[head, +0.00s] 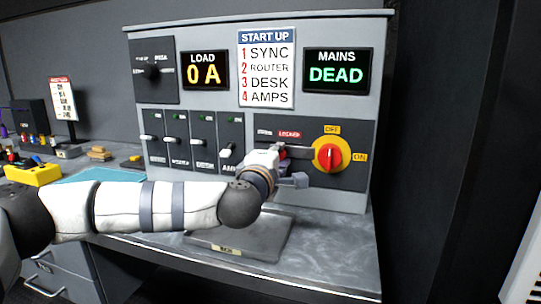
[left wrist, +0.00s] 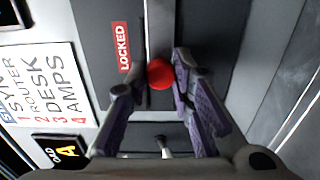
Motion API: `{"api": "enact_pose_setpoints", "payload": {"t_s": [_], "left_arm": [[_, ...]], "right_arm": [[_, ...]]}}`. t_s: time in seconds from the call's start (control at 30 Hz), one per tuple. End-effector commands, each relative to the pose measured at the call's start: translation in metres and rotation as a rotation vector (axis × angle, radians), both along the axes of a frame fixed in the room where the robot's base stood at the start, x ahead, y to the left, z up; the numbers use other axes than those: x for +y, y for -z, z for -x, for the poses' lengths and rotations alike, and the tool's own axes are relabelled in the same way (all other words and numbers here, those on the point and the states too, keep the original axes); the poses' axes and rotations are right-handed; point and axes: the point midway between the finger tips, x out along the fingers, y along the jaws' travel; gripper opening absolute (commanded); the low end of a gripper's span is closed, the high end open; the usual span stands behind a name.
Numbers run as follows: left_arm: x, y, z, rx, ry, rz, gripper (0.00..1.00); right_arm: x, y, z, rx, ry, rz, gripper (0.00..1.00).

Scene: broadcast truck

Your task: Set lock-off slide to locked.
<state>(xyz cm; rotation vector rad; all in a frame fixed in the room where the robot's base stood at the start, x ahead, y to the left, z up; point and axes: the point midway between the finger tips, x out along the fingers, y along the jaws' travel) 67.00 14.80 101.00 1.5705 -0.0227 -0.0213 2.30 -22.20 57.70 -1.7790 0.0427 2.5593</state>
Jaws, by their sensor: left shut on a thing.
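The lock-off slide has a red knob (head: 283,153), also in the left wrist view (left wrist: 160,73). It sits below the red LOCKED label (head: 290,134), near that label's left end. A grey bar (left wrist: 159,30) runs from the knob toward the rotary switch. My left gripper (head: 284,160) is at the panel, its purple-padded fingers (left wrist: 155,90) on either side of the knob and shut on it. The gripper hides part of the slide. My right gripper is not in view.
A yellow rotary switch (head: 329,154) right of the slide has its red handle upright toward OFF. Several white-handled breakers (head: 200,143) stand left. The MAINS display (head: 337,73) reads DEAD; the LOAD display (head: 205,70) reads 0 A. A grey plate (head: 240,240) lies on the desk below.

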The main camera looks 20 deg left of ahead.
Motion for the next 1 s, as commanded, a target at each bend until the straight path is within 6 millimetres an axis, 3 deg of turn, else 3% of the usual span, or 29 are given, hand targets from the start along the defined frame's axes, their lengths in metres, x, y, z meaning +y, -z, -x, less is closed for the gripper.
{"api": "enact_pose_setpoints", "payload": {"t_s": [0.1,0.13,0.2,0.23,0.57,1.0], "left_arm": [[-0.004,0.001,0.001,0.001,0.010,0.001,0.00],[-0.004,0.001,0.001,0.001,0.010,0.001,0.24],[-0.004,0.001,0.001,0.001,0.011,0.001,0.40],[-0.004,0.001,0.001,0.001,0.011,0.001,0.43],[-0.002,0.000,0.005,0.000,0.008,0.001,0.43],[0.001,0.000,0.106,0.000,0.010,0.001,0.43]], "right_arm": [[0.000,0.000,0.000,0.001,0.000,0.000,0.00],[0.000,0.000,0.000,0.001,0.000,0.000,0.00],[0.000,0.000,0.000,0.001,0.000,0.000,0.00],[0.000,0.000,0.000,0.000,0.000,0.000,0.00],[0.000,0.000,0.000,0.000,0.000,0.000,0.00],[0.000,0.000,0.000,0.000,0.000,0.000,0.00]]}}
